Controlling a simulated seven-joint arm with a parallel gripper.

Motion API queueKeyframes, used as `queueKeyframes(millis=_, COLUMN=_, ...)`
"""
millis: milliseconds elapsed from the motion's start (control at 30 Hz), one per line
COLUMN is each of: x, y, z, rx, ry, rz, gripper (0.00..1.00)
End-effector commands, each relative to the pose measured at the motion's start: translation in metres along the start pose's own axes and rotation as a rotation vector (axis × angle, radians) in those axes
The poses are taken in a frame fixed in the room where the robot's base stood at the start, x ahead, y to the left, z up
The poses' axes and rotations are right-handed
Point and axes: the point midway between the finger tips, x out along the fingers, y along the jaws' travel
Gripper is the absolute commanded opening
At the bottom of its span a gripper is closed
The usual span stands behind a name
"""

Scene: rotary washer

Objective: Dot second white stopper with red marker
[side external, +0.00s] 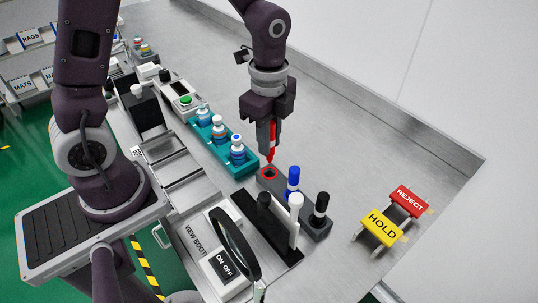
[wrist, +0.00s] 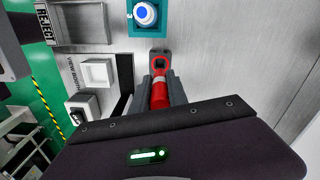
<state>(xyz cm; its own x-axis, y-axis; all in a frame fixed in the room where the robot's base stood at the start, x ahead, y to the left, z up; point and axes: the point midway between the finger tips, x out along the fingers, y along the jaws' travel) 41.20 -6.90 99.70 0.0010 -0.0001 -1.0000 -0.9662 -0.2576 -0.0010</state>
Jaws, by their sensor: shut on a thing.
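My gripper (side external: 269,138) is shut on a red marker (side external: 270,153), which hangs upright with its tip just above the red-ringed socket (side external: 269,174) of the grey marker holder (side external: 316,231). In the wrist view the red marker (wrist: 160,96) lies between the fingers (wrist: 160,88), in line with the socket (wrist: 160,62). I cannot tell whether its tip is still inside the socket. A teal rack (side external: 221,153) left of the gripper holds three vials with whitish stoppers; the middle stopper (side external: 217,119) is the second. No red dot is discernible on them. The wrist view shows one blue-and-white vial top (wrist: 145,14).
A blue marker (side external: 293,180) and a black marker (side external: 320,205) stand in the holder. A round magnifier (side external: 237,243) stands by the viewing booth. Red REJECT (side external: 409,198) and yellow HOLD (side external: 382,228) stands are at right. The metal table behind is clear.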

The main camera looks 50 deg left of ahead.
Motion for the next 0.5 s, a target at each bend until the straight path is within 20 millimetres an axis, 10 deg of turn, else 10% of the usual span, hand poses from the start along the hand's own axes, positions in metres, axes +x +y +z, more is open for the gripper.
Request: queueKeyframes(millis=500, x=-0.057, y=0.0, z=0.0, rx=-0.001, ry=0.0, rz=-0.001, gripper=0.0)
